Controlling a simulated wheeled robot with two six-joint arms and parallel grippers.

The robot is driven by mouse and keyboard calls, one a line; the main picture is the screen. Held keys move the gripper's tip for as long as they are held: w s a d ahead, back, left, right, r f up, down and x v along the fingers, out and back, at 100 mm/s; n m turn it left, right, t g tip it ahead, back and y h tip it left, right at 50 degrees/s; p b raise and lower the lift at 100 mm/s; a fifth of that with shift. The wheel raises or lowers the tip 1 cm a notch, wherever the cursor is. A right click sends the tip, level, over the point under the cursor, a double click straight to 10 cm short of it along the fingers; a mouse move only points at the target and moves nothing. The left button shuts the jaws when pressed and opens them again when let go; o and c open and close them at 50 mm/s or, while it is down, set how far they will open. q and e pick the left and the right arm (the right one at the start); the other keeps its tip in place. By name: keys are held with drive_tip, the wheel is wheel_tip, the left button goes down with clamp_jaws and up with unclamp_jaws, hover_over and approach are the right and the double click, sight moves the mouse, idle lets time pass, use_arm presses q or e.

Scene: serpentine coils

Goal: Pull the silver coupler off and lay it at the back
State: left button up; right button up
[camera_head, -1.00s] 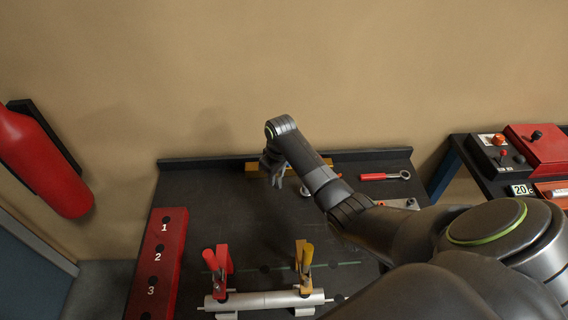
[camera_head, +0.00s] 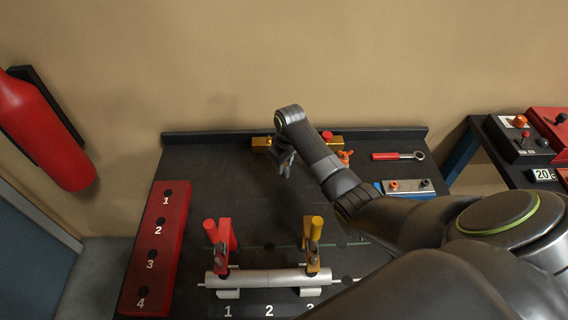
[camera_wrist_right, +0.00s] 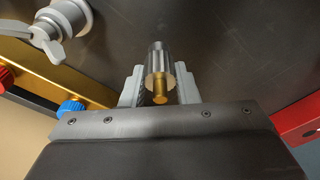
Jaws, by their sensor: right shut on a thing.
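The silver coupler (camera_wrist_right: 157,56) is a short shiny cylinder with a brass stub at its near end. In the right wrist view it sits between the two grey fingers of my right gripper (camera_wrist_right: 158,88), which is shut on it. In the head view my right gripper (camera_head: 284,166) hangs over the back of the dark bench (camera_head: 205,165), just in front of the brass block (camera_head: 262,143). The coupler is not clear to see there. My left gripper is not in view.
A silver pipe (camera_head: 258,279) lies at the front under a red clamp (camera_head: 222,240) and a yellow clamp (camera_head: 314,240). A red numbered rack (camera_head: 160,235) stands left. A red-handled wrench (camera_head: 398,156) lies at the back right. The back left is clear.

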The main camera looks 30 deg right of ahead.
drive_tip(key=o, duration=1.1)
drive_tip(key=shift+r, duration=0.1)
wheel_tip(320, 180, up, 10)
drive_tip(key=b, duration=0.2)
wheel_tip(320, 180, up, 7)
drive_tip(key=p, duration=0.5)
hover_over(287, 165)
drive_tip(key=shift+s+r, duration=0.1)
drive_tip(key=shift+s, duration=0.3)
